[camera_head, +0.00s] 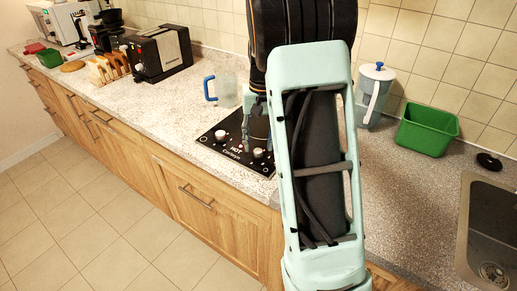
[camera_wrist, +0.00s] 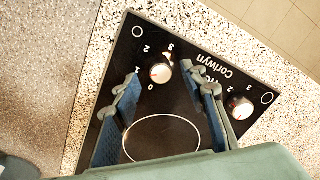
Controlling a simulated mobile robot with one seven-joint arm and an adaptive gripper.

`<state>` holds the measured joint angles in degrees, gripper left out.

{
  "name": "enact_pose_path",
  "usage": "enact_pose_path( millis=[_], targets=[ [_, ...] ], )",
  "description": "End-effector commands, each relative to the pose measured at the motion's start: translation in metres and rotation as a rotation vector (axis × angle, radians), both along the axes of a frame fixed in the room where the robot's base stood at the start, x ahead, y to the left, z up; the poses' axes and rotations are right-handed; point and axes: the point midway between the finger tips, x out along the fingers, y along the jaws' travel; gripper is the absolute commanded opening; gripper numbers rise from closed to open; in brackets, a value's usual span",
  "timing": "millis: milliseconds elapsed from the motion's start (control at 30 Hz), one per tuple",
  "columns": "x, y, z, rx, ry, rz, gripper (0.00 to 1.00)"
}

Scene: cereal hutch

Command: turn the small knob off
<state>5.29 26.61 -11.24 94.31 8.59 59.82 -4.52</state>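A black hotplate (camera_head: 228,150) with two pale knobs lies on the speckled counter, its label facing the front edge. In the wrist view, one knob (camera_wrist: 161,73) is ahead of my gripper (camera_wrist: 160,82), between the spread fingertips. It seems to be the right-hand knob (camera_head: 258,153) in the head view. The other knob (camera_wrist: 240,107) is outside the right finger; it also shows in the head view (camera_head: 220,135). I cannot surely tell which knob is the smaller. Their pointer settings are unclear. My gripper is open and empty, fingers pointing down. My arm hides part of the hotplate.
A blue-handled clear jug (camera_head: 224,90) stands behind the hotplate. A lidded pitcher (camera_head: 374,95), green tub (camera_head: 427,130) and sink (camera_head: 489,226) are to the right.

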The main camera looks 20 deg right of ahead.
Motion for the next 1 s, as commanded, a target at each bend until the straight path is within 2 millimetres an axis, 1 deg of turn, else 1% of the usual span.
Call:
enact_pose_path(
  millis=[33, 200, 333, 567, 900, 1000],
  targets=[
    [-0.001, 0.000, -0.009, 0.000, 0.003, 0.000, 0.40],
    [0.000, 0.001, -0.024, 0.000, 0.001, 0.000, 0.40],
    [0.000, 0.001, -0.028, 0.000, 0.000, 0.000, 0.40],
    [0.000, 0.001, -0.028, 0.000, 0.000, 0.000, 0.39],
    [0.000, 0.001, -0.028, 0.000, -0.001, 0.000, 0.01],
    [0.000, 0.001, -0.028, 0.000, -0.001, 0.001, 0.00]
  ],
)
